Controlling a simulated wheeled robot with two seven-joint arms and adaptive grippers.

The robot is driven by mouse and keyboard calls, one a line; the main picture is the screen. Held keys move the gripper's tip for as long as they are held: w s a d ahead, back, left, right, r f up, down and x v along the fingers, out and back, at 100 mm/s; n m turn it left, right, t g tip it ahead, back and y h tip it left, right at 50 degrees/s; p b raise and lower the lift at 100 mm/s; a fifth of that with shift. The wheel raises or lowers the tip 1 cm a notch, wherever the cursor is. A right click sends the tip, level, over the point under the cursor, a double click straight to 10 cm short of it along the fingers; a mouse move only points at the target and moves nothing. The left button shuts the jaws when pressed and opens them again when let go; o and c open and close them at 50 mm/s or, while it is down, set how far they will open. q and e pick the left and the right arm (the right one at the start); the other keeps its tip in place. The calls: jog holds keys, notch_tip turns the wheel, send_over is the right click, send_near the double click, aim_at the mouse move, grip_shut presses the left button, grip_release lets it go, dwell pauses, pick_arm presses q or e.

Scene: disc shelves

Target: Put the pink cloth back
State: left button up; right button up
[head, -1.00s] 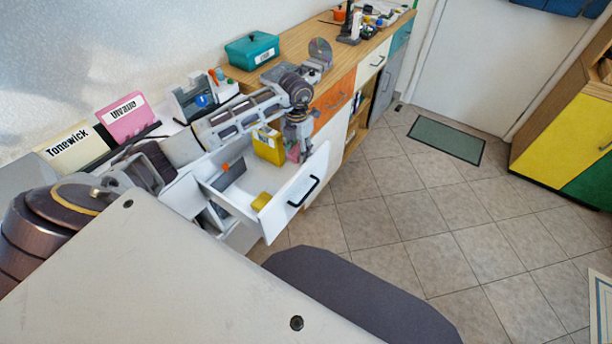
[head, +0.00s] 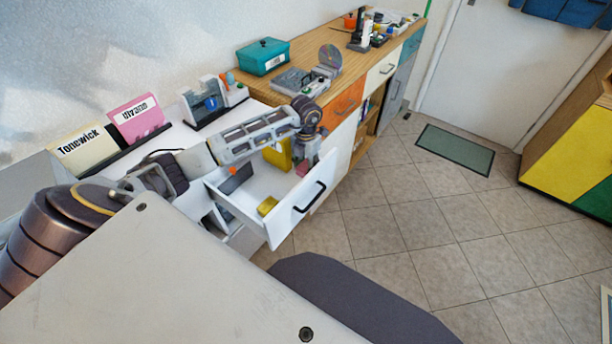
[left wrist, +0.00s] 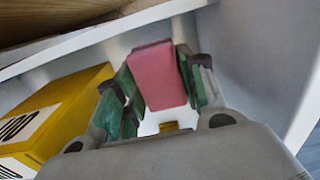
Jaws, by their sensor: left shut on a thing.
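The pink cloth (left wrist: 158,76) is a folded pink block between the two green-padded fingers of my left gripper (left wrist: 160,88) in the left wrist view. The gripper is shut on it. In the head view the left gripper (head: 303,162) points down into the far end of an open white drawer (head: 290,215), and a bit of pink shows at its tip. I cannot tell whether the cloth touches the drawer floor. My right gripper is in neither view.
A yellow box (left wrist: 52,115) stands in the drawer beside the gripper. A small yellow item (head: 267,205) and a dark grey item (head: 236,178) also lie in the drawer. The counter above holds a teal box (head: 263,56) and a disc (head: 330,56).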

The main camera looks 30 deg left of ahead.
pick_arm(q)
jog(key=shift+f, duration=0.1)
jog(key=shift+f, duration=2.45)
jog(key=shift+f+b, duration=0.15)
jog(key=shift+b, duration=0.15)
jog(key=o, duration=1)
jog(key=shift+r, duration=0.2)
